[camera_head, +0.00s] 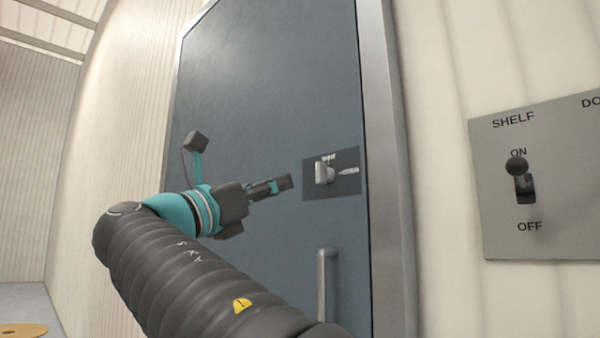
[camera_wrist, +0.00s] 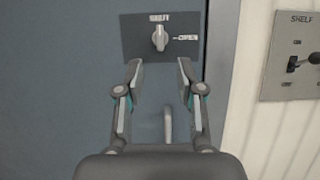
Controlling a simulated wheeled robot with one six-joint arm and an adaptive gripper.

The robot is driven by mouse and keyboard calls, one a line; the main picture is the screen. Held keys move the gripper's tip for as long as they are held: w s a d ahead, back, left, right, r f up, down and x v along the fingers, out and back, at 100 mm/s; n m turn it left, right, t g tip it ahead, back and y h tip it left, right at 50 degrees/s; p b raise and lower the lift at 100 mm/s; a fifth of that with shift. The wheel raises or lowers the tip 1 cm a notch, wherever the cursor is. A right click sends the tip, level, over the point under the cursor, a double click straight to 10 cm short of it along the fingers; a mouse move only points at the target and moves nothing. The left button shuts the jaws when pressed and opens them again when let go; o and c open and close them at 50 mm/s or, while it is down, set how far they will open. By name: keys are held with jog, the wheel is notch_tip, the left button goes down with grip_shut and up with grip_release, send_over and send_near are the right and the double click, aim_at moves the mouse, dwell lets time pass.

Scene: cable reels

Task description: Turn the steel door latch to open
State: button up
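The steel door latch (camera_head: 324,173) is a small light-metal knob on a dark plate (camera_head: 347,184) on the blue-grey door (camera_head: 270,90). In the wrist view the latch (camera_wrist: 160,38) stands upright under the word "SHUT", with "OPEN" marked to its right. My gripper (camera_head: 288,182) is just left of the plate in the head view.
A vertical door handle (camera_head: 322,285) is below the latch plate; it also shows between the fingers in the wrist view (camera_wrist: 168,125). A grey panel (camera_head: 555,215) marked "SHELF" with an ON/OFF lever (camera_head: 518,180) is on the pale wall right of the door frame (camera_head: 390,150).

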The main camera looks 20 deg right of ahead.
aim_at(317, 169)
jog(key=p+x, duration=0.1)
jog(key=x, duration=1.1)
jog(key=shift+w+d, duration=0.1)
jog(key=shift+d, duration=0.2)
grip_shut()
